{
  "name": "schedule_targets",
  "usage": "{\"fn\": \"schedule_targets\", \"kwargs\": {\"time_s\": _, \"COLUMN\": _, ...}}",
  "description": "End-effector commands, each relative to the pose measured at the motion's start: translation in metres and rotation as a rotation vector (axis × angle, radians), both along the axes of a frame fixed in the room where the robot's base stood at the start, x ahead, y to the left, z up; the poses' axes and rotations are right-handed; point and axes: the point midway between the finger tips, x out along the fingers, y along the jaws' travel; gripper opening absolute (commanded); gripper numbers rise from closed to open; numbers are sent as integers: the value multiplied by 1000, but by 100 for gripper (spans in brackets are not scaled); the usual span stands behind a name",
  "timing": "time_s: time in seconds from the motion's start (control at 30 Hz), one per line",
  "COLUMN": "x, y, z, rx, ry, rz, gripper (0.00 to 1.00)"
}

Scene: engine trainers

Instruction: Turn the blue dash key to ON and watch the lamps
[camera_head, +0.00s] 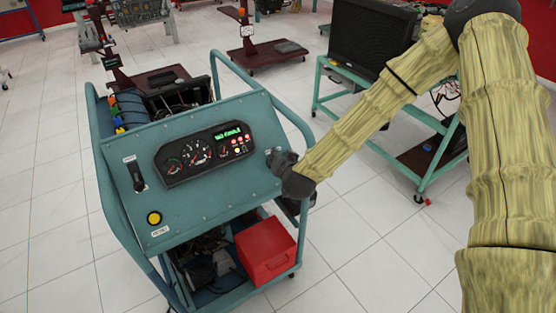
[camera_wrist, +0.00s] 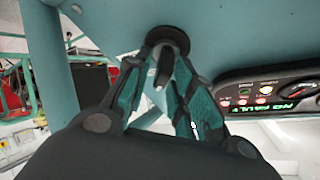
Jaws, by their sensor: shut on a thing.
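My gripper (camera_head: 279,160) is at the right end of the teal dash panel (camera_head: 205,200). In the wrist view my gripper (camera_wrist: 164,62) has its two fingers closed around a dark key (camera_wrist: 163,70) at a round black switch (camera_wrist: 170,36) on the panel. No blue shows on the key, and its turn position cannot be told. The instrument cluster (camera_head: 205,152) has several gauges and a green display reading "NO FAULT". Small red and pale lamps (camera_head: 240,147) sit under the display. The lamps also show in the wrist view (camera_wrist: 262,95), some lit red.
A yellow button (camera_head: 154,218) and a black lever (camera_head: 135,175) are on the panel's left. Teal tube rails (camera_head: 294,118) frame the stand. A red box (camera_head: 266,250) sits low in it. Another teal cart (camera_head: 330,95) stands behind right; tiled floor is clear at front left.

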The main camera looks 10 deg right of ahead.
Motion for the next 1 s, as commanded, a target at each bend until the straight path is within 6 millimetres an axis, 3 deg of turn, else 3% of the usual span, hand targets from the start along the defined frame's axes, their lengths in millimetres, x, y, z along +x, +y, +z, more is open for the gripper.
{"fn": "schedule_targets", "kwargs": {"time_s": 0.73, "x": 1, "y": -2, "z": 0, "rx": 63, "ry": 22, "rz": -79, "gripper": 0}}
{"fn": "schedule_targets", "kwargs": {"time_s": 0.77, "x": 1, "y": -2, "z": 0, "rx": 63, "ry": 22, "rz": -79, "gripper": 26}}
{"fn": "schedule_targets", "kwargs": {"time_s": 0.8, "x": 1, "y": -2, "z": 0, "rx": 63, "ry": 22, "rz": -79, "gripper": 32}}
{"fn": "schedule_targets", "kwargs": {"time_s": 1.0, "x": 0, "y": -1, "z": 0, "rx": 62, "ry": 23, "rz": -77, "gripper": 32}}
